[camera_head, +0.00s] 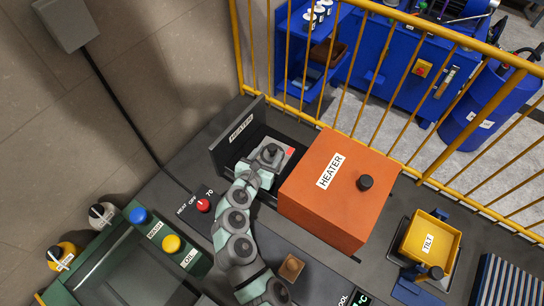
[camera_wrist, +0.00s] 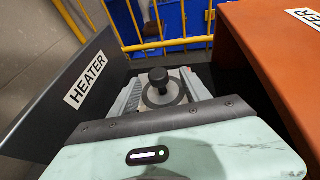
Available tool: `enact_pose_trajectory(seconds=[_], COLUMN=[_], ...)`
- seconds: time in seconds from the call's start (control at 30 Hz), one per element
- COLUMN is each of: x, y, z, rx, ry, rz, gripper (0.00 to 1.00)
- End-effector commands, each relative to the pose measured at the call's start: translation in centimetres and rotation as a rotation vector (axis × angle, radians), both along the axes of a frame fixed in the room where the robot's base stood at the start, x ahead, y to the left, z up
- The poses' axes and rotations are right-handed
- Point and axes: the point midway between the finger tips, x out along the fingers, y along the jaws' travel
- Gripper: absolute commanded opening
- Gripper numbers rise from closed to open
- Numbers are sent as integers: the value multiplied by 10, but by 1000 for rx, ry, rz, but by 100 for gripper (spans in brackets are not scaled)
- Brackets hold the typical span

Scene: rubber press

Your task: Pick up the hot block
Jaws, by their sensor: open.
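A grey metal block (camera_head: 270,153) with a round disc and a black knob on top sits in the heater bay in the head view. A small red patch shows at its right edge. In the wrist view the black knob (camera_wrist: 158,78) stands upright ahead of my wrist. My gripper (camera_head: 263,167) is open and reaches in at the block from the front. Its grey fingers seem to lie either side of the knob; contact is not clear. The orange heater cover (camera_head: 325,210) stands right of the block.
A dark upright panel marked HEATER (camera_head: 238,135) stands close on the left. A yellow railing (camera_head: 320,115) runs behind. A brown block (camera_head: 291,267) lies in front of the orange cover. A yellow TILT tray (camera_head: 455,240) is at right. A red heat dial (camera_head: 203,206) is at left.

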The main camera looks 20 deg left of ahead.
Motion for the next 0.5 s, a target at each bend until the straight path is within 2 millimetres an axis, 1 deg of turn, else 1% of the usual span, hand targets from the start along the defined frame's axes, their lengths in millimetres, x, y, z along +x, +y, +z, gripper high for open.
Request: enact_pose_trajectory(seconds=[0.03,0.1,0.33,0.5], x=[8,15,26,45], y=[0,-1,1,1], z=[-2,-6,-12,-21], rx=[2,1,4,3], ry=[-1,1,1,1], rz=[-2,-3,1,-3], gripper=[55,55,55,55])
